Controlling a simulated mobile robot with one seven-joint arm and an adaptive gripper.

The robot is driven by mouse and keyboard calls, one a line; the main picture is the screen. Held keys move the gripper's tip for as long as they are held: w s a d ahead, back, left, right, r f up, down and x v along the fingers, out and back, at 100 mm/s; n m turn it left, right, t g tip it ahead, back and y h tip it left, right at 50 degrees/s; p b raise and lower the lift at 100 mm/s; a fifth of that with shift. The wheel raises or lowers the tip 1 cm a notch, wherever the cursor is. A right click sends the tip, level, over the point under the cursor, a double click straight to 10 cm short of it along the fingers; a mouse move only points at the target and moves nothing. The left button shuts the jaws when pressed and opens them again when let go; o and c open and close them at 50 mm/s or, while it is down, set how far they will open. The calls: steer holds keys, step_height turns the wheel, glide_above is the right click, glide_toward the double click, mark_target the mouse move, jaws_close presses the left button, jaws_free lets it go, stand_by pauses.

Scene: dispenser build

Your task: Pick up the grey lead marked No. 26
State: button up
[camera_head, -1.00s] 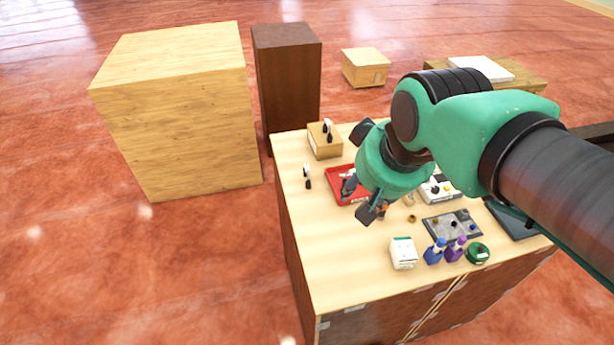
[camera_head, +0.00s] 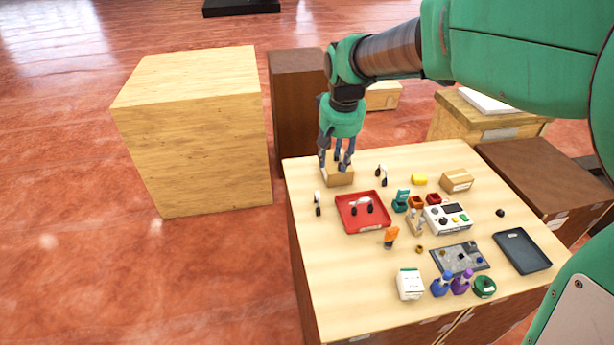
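My gripper (camera_head: 334,164) points down over a small cardboard box (camera_head: 340,179) at the back left of the table. Its fingers are apart, with the tips close to the box top. Whatever lies between the fingers is hidden. Small leads with black ends and light middles show in several places: one at the left table edge (camera_head: 317,203), one right of the box (camera_head: 381,174), and others in the red tray (camera_head: 346,223). The No. 26 marking cannot be read on any of them, so I cannot tell which is the grey lead.
The middle holds an orange-topped item (camera_head: 391,237), small coloured holders (camera_head: 417,202) and a white device (camera_head: 447,219). A white carton (camera_head: 409,284), blue and purple bottles (camera_head: 442,284) and a dark tray (camera_head: 522,250) stand nearer. The table's left front is clear.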

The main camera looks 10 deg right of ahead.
steer(key=w+a+f+g+p, duration=0.1)
steer(key=w+f+g+p, duration=0.1)
steer(key=w+f, duration=1.6)
steer(key=shift+w+f+g+p, duration=0.3)
steer(key=shift+w+f+p, duration=0.05)
steer(key=shift+f+p, duration=0.55)
steer(key=shift+f, duration=0.1)
steer(key=shift+d+f, duration=0.2)
steer(key=shift+f, duration=4)
steer(key=shift+f, duration=0.1)
steer(key=shift+s+d+f, duration=0.15)
steer(key=shift+f, duration=2.35)
jaws_close()
